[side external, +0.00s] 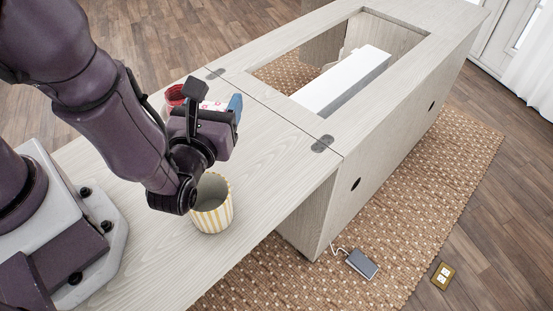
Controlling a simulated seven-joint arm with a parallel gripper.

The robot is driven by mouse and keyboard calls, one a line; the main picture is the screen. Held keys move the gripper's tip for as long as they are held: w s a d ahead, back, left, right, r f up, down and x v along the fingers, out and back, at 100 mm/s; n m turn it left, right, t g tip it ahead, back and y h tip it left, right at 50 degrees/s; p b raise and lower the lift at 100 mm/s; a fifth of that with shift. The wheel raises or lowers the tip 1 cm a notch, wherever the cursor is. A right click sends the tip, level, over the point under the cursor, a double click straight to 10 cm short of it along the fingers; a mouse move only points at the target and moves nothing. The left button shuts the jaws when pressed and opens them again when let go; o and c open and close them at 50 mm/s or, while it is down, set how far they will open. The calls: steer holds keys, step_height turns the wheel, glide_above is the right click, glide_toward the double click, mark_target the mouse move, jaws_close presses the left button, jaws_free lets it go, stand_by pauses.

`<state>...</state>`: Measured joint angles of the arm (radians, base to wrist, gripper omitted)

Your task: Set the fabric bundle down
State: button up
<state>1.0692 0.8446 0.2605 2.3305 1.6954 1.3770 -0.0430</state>
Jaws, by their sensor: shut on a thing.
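My gripper (222,122) is over the pale wooden cabinet top, just beyond the striped cup. A white piece with a red pattern (213,105), which looks like the fabric bundle, shows behind and beside the gripper. My gripper is shut on it, though the fingers hide most of it. A blue piece (235,105) shows at the gripper's right side; I cannot tell whether it belongs to the bundle. I cannot tell whether the bundle touches the surface.
A yellow-and-white striped cup (213,218) stands close below my gripper. A red round object (175,95) sits behind my arm. The hinged cabinet top (100,165) has free room at front. A white block (345,80) lies in the rectangular opening.

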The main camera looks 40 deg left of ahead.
steer(key=shift+s+d+n+g+y, duration=0.2)
steer(key=shift+s+n+g+y, duration=0.2)
steer(key=shift+s+n+y, duration=0.2)
steer(key=shift+s+a+f+n+g+y, duration=0.15)
steer(key=shift+s+a+n+g+y, duration=0.05)
steer(key=shift+s+n+g+y, duration=0.4)
steer(key=shift+w+a+f+y, duration=0.1)
steer(key=shift+f+y, duration=0.05)
steer(key=shift+y, duration=0.25)
steer(key=w+d+f, duration=0.1)
steer(key=w+f, duration=0.2)
steer(key=w, duration=0.1)
steer(key=w+d+f, duration=0.1)
steer(key=w+f, duration=0.2)
steer(key=w, duration=0.1)
steer(key=w+d+f, duration=0.1)
steer(key=w+f, duration=0.2)
steer(key=w, duration=0.1)
steer(key=shift+w+d+f, duration=0.2)
steer(key=shift+w+d, duration=0.1)
steer(key=shift+d, duration=0.1)
steer(key=shift+w+d+f, duration=0.1)
steer(key=shift+w+f, duration=0.05)
steer(key=shift+f, duration=1.55)
steer(key=shift+f, duration=0.15)
steer(key=o, duration=0.9)
